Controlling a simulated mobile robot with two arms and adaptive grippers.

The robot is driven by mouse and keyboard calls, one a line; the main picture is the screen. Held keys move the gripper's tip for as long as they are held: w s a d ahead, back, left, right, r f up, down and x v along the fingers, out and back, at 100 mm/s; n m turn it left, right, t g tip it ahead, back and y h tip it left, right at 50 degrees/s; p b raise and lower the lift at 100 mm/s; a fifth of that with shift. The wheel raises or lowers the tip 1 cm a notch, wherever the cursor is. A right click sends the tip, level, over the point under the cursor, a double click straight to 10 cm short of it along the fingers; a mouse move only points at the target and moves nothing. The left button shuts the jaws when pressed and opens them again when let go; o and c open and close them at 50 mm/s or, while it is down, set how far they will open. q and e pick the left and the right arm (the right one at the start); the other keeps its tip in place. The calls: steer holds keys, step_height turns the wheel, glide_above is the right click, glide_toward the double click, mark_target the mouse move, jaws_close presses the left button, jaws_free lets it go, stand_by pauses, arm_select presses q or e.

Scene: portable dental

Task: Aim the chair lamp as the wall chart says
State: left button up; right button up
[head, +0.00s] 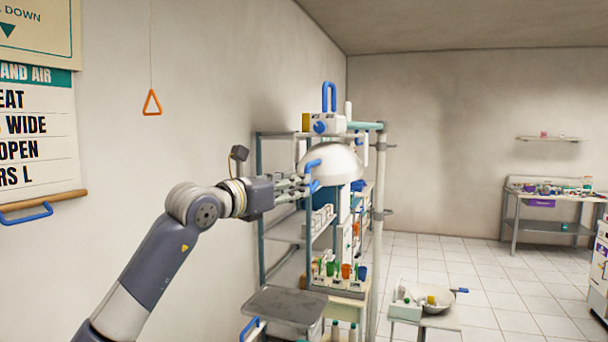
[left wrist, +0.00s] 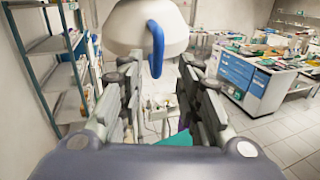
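The chair lamp (head: 332,166) is a white dome with a blue handle (head: 312,165) on its near left side. It hangs from a jointed arm on a post. In the left wrist view the lamp (left wrist: 146,24) is at the top, and its blue handle (left wrist: 157,50) hangs ahead of the fingers. My left gripper (head: 303,186) is open at the lamp's left, by the handle; the left wrist view shows its fingers (left wrist: 160,82) apart. I cannot tell whether they touch the handle. The wall chart (head: 37,135) is cut off at the left; "WIDE" and "OPEN" are readable. My right gripper is out of view.
A shelf rack (head: 260,215) stands behind my left gripper, against the wall. An orange pull handle (head: 152,103) hangs on a cord. Open tiled floor (head: 480,285) lies beyond.

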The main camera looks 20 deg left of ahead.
mark_target(308, 185)
arm_select(q)
steer(key=p+x, duration=0.3)
steer(key=x, duration=0.3)
steer(key=shift+w, duration=0.4)
steer(key=shift+a, duration=0.1)
steer(key=shift+c, duration=0.2)
jaws_close()
